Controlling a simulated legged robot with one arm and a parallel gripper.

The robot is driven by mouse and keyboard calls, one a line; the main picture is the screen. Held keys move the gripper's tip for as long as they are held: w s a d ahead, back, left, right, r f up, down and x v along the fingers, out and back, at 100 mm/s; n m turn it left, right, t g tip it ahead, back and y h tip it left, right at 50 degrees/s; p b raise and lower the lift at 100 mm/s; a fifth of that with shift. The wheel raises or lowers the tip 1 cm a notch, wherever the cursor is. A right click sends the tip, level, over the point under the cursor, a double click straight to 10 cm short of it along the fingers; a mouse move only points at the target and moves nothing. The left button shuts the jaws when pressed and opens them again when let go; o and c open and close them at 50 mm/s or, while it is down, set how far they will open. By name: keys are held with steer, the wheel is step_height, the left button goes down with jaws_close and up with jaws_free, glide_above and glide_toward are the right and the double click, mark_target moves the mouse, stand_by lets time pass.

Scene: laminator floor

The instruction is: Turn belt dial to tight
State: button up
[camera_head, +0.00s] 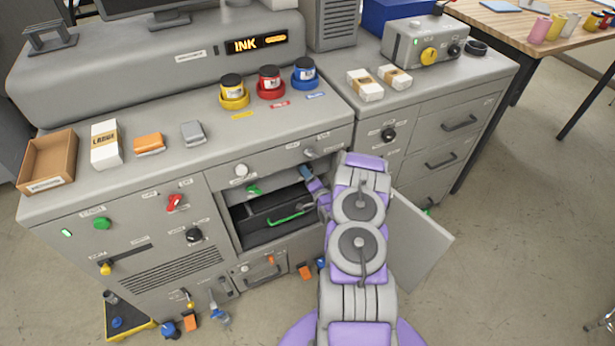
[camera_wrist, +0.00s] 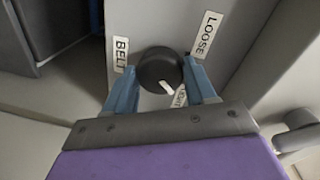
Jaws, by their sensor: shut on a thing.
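The belt dial (camera_wrist: 158,66) is a round black knob with a white pointer mark. In the wrist view it sits on a grey panel, with a BELT label (camera_wrist: 121,62) to its left and a LOOSE label (camera_wrist: 208,35) to its upper right. A third label (camera_wrist: 181,96), partly hidden, lies just below the knob; the pointer is turned down and slightly right, towards it. My gripper (camera_wrist: 160,70) is shut on the dial, one blue finger on each side. In the head view my gripper (camera_head: 312,181) reaches the right side of the open bay; the dial is hidden there.
The open bay (camera_head: 238,222) holds a black unit with a green handle (camera_head: 287,219). An open grey door (camera_head: 420,240) stands to the right of my arm. Ink jars, boxes and a tray (camera_head: 48,162) sit on the machine top.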

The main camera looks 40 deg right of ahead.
steer(key=o, duration=0.8)
steer(key=shift+s+d, duration=0.15)
steer(key=shift+d, duration=0.15)
steer(key=shift+c, duration=0.2)
steer(key=shift+o, duration=1.3)
steer(key=shift+d+f, duration=0.1)
steer(key=shift+a, duration=0.2)
steer(key=p+v, duration=0.2)
steer(key=v, duration=1.5)
steer(key=shift+s+d, duration=0.1)
